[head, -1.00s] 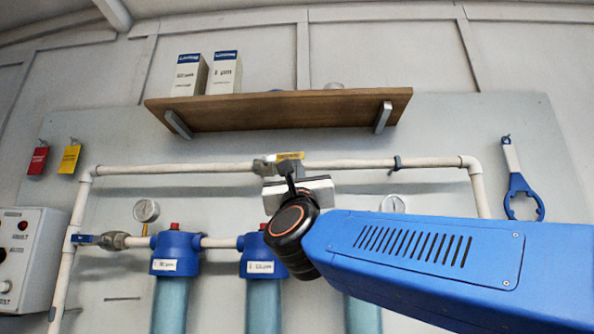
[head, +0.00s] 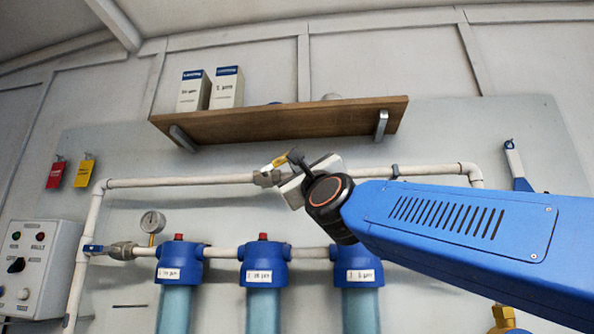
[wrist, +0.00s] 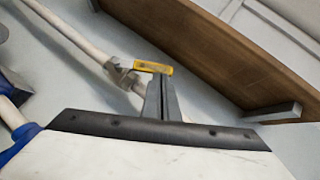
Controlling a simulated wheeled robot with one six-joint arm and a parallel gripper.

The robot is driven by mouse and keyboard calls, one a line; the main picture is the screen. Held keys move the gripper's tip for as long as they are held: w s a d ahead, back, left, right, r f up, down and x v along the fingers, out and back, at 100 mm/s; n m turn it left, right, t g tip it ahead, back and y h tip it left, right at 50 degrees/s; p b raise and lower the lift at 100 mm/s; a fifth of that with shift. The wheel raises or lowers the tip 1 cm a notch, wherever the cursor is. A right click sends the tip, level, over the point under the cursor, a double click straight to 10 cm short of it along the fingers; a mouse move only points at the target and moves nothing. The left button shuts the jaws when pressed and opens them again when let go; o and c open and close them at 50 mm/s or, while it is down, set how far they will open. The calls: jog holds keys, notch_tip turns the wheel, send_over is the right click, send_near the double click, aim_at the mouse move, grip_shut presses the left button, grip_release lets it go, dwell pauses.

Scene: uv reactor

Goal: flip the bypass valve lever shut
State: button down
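The bypass valve (head: 266,178) is a grey fitting on the upper white pipe. Its yellow lever (head: 278,161) tilts up to the right, at an angle to the pipe. My gripper (head: 296,157) is at the lever's right end, its body tilted. In the wrist view, the yellow lever (wrist: 153,67) lies across the tips of my gripper (wrist: 163,76), with the valve body (wrist: 122,74) just left. The two fingers are together with no clear gap. The lever appears at or just beyond the tips; exact contact is hard to tell.
A wooden shelf (head: 280,121) with boxes (head: 227,87) hangs above the pipe. Blue filter housings (head: 262,265) and a gauge (head: 153,222) are below. A control box (head: 38,265) is at left, and red and yellow tags (head: 84,173) hang above it.

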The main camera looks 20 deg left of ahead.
jog(key=s+a+r+n+g+y, duration=0.1)
jog(key=a+r+n+g, duration=0.3)
jog(key=r+n+g, duration=0.2)
jog(key=shift+a+r+n+g, duration=0.3)
jog(key=shift+r+n, duration=0.4)
jog(key=shift+n, duration=0.5)
dwell(0.5)
jog(key=s+d, duration=0.4)
jog(key=d, duration=0.8)
jog(key=shift+s+d, duration=0.15)
jog(key=shift+d, duration=0.15)
dwell(0.5)
